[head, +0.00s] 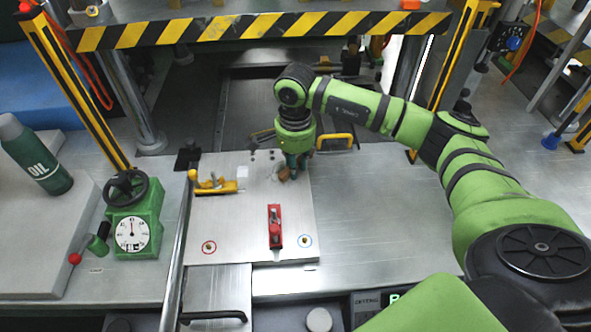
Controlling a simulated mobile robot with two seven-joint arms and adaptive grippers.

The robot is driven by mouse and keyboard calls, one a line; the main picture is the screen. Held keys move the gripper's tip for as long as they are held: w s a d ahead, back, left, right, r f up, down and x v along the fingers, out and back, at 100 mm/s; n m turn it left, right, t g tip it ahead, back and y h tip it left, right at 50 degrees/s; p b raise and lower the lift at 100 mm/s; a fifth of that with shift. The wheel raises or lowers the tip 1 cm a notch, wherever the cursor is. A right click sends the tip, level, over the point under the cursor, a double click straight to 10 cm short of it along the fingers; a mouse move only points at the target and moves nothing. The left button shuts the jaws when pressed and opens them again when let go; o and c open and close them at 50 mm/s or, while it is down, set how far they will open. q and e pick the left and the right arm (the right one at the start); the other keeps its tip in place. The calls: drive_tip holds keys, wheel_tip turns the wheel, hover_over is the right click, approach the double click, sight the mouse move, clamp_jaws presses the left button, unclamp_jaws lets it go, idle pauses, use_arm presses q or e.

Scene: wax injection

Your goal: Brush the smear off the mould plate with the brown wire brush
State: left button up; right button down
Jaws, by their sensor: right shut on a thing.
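The mould plate (225,222) is a flat pale metal plate in the middle of the head view. My right gripper (292,168) points down over the plate's far right part. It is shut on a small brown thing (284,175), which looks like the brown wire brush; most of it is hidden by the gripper. I cannot tell whether it touches the plate. A faint pale patch (243,172) lies on the plate left of the gripper; I cannot tell if this is the smear. My left gripper is not in view.
A yellow clamp (222,186) and a red block-like clamp (275,232) stand on the plate. A striped bar (260,27) crosses above, behind the arm. A green dial gauge (132,232) and an oil bottle (36,158) are at left. The bench right of the plate is clear.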

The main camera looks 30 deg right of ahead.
drive_tip(key=shift+w+d+b, duration=0.25)
drive_tip(key=shift+w, duration=0.3)
drive_tip(key=shift+w+d+b, duration=0.2)
drive_tip(key=shift+w+b, duration=0.05)
drive_tip(key=shift+w, duration=0.25)
drive_tip(key=shift+w+d+f+b, duration=0.1)
drive_tip(key=shift+w+d+b, duration=0.25)
drive_tip(key=shift+w+b, duration=0.3)
drive_tip(key=shift+w+d+b, duration=0.25)
drive_tip(key=shift+w+b, duration=0.05)
drive_tip(key=shift+w, duration=0.2)
drive_tip(key=shift+w+d+b, duration=0.2)
drive_tip(key=shift+w+b, duration=0.1)
drive_tip(key=shift+w, duration=0.2)
drive_tip(key=shift+w+a, duration=0.25)
drive_tip(key=shift+a, duration=0.3)
drive_tip(key=shift+s+a+p, duration=0.35)
drive_tip(key=shift+s+a, duration=0.05)
drive_tip(key=shift+s, duration=0.45)
drive_tip(key=shift+s+a+p, duration=0.15)
drive_tip(key=shift+s+a, duration=0.25)
drive_tip(key=shift+s, duration=0.45)
drive_tip(key=shift+s+a+p, duration=0.1)
drive_tip(key=shift+s+a, duration=0.25)
drive_tip(key=shift+s, duration=0.45)
drive_tip(key=shift+s+a+p, duration=0.15)
drive_tip(key=shift+s+a, duration=0.25)
drive_tip(key=shift+s, duration=0.45)
drive_tip(key=shift+a+f, duration=0.1)
drive_tip(key=shift+a, duration=0.05)
